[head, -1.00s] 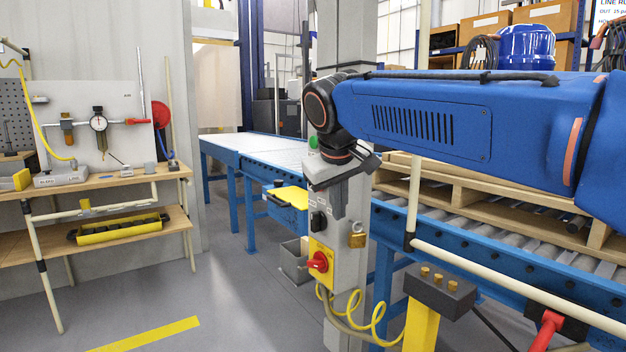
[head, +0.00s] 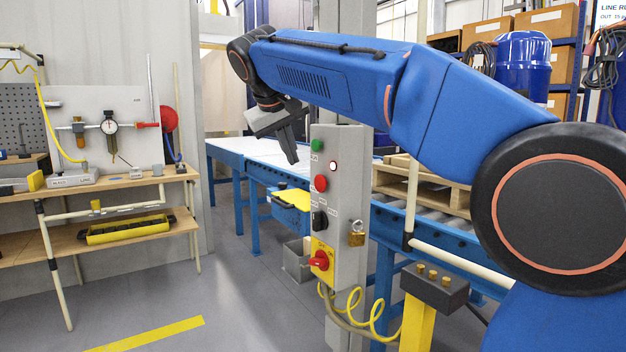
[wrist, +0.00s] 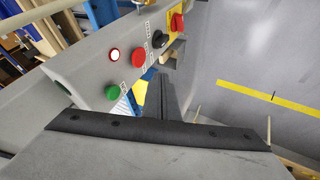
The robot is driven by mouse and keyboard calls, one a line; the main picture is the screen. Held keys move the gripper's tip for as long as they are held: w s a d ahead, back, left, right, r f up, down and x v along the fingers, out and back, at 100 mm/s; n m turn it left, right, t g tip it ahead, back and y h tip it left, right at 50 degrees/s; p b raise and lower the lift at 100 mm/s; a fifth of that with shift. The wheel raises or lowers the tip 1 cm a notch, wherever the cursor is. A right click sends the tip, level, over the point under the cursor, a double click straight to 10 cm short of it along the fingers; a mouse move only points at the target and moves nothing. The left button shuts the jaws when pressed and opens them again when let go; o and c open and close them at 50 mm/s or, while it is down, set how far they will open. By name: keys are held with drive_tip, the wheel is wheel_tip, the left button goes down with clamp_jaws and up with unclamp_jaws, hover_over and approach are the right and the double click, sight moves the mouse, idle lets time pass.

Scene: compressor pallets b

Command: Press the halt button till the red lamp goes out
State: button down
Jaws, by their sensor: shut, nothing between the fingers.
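The grey control box (head: 345,215) stands upright on a post. It carries a red round button (head: 320,183), which I take as the halt button, and a small red-rimmed lamp (head: 333,166) with a bright whitish centre that looks lit. Both also show in the wrist view, the red button (wrist: 139,56) beside the lamp (wrist: 114,55). My gripper (head: 293,160) is shut and empty, left of the box's upper part, pointing down and apart from the buttons. In the wrist view the shut fingers (wrist: 168,98) lie below the button row.
A green button (head: 317,146) sits above the red one. Below are a black selector (head: 319,221), a red rotary switch (head: 320,261) on yellow and a padlock (head: 356,238). A blue roller conveyor (head: 460,239) runs behind.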

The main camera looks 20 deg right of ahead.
sight(320, 183)
drive_tip(key=w+d+f, duration=0.6)
drive_tip(key=d+f, duration=0.1)
drive_tip(key=f, duration=0.1)
drive_tip(key=shift+w, duration=0.15)
idle(0.5)
drive_tip(key=shift+d, duration=0.1)
